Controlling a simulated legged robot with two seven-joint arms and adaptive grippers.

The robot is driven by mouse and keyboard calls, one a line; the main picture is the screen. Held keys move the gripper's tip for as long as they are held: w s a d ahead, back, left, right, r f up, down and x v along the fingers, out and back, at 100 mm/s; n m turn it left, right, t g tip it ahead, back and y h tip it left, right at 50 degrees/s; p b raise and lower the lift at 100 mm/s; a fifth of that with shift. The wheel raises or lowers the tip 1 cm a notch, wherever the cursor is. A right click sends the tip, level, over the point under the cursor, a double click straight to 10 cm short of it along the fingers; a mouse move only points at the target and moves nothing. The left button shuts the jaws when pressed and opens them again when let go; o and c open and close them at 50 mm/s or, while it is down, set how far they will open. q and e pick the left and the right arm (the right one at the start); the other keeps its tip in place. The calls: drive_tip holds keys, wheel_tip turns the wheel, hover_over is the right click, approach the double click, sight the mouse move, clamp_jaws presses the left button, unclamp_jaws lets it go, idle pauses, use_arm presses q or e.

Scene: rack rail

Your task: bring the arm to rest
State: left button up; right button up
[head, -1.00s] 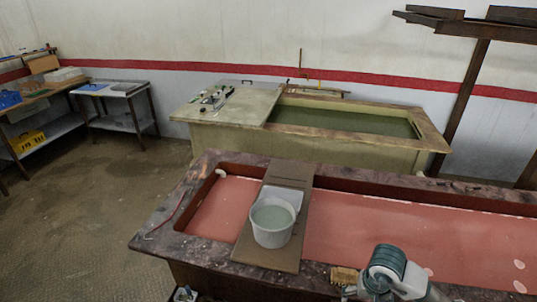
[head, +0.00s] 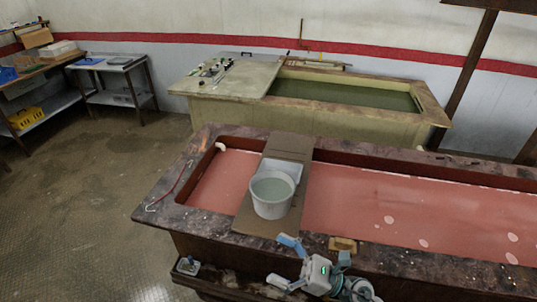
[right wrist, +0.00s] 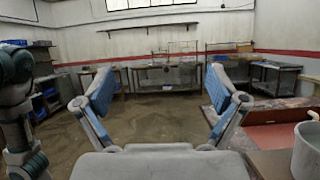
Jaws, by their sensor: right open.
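My right gripper (head: 279,261) is at the near edge of the red-lined tank, below the board in the head view. Its blue-padded fingers point left. In the right wrist view the two fingers (right wrist: 160,90) stand wide apart with nothing between them, facing open floor. A white bucket (head: 272,197) of pale liquid stands on a brown board (head: 258,222) across the tank, apart from the gripper. It also shows at the right edge of the right wrist view (right wrist: 306,152). My left gripper is not in view.
The red-lined tank (head: 385,205) has a wide dark rim. A tan block (head: 342,244) lies on its near rim beside my arm. A small blue and white item (head: 187,265) sits on a low ledge. A second tank (head: 345,101) stands behind. Floor at left is clear.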

drive_tip(key=w+d+f+m+t+h, duration=0.1)
drive_tip(key=w+d+m+t+h, duration=0.3)
drive_tip(key=m+t, duration=0.55)
drive_tip(key=w+d+f+m+t+h, duration=0.1)
drive_tip(key=w+d+m+t+h, duration=0.35)
drive_tip(key=m, duration=0.75)
drive_tip(key=s+d+f+m+g+h, duration=0.1)
drive_tip(key=d+f+m+h, duration=0.4)
drive_tip(key=f+m+h, duration=0.3)
drive_tip(key=d+f+m+g+h, duration=0.2)
drive_tip(key=d+f+m+h, duration=0.4)
drive_tip(key=f+m, duration=0.4)
drive_tip(key=s+f+m+g, duration=1)
drive_tip(key=s+f+g, duration=0.3)
drive_tip(key=s+f, duration=0.85)
wheel_tip(320, 180, down, 23)
drive_tip(key=s+g, duration=0.1)
drive_tip(key=s+d+f+n+g, duration=0.1)
drive_tip(key=s+d+f, duration=0.2)
drive_tip(key=s+f, duration=1.4)
drive_tip(key=shift+s+f, duration=0.2)
drive_tip(key=shift+s, duration=0.7)
